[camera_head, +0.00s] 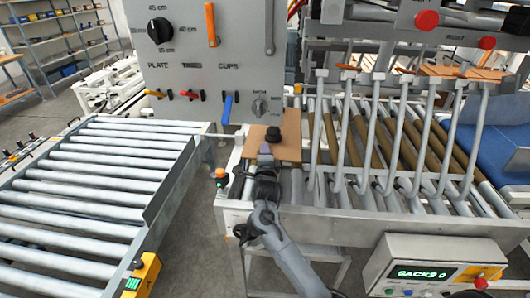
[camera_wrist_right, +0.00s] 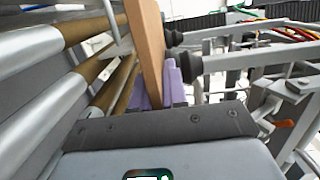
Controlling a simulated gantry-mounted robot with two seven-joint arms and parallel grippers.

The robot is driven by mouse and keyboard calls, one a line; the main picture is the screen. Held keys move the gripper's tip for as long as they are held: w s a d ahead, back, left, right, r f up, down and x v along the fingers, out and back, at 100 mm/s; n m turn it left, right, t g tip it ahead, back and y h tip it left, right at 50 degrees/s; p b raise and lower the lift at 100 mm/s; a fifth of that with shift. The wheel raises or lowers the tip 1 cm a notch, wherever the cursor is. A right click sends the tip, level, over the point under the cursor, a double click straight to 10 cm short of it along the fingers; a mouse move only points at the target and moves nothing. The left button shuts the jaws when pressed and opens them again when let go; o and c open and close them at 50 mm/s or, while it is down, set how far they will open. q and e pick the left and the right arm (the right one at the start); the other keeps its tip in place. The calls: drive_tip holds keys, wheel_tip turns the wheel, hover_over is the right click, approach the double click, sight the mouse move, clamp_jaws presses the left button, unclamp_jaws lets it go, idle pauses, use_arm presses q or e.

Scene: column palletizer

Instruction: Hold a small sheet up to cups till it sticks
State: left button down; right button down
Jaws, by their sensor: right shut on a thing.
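The small brown sheet (camera_head: 288,147) is in the middle of the head view, above the near end of the right conveyor. In the right wrist view the sheet (camera_wrist_right: 147,45) is seen nearly edge-on. My right gripper (camera_head: 266,150) is shut on the sheet's near edge; its purple fingers (camera_wrist_right: 162,90) grip it from both sides. Two dark suction cups (camera_wrist_right: 187,66) on grey bars face the sheet's right side in the wrist view, very close; I cannot tell whether they touch. One dark cup (camera_head: 273,134) shows over the sheet in the head view. My left gripper is out of view.
A grey control panel (camera_head: 210,75) with levers and knobs stands behind the sheet. Upright grey hooked rods (camera_head: 350,130) stand to its right over rollers. A roller conveyor (camera_head: 95,190) lies left. A console reading "SACKS 0" (camera_head: 435,270) is front right.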

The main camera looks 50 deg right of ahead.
drive_tip(key=c, duration=1.1)
unclamp_jaws()
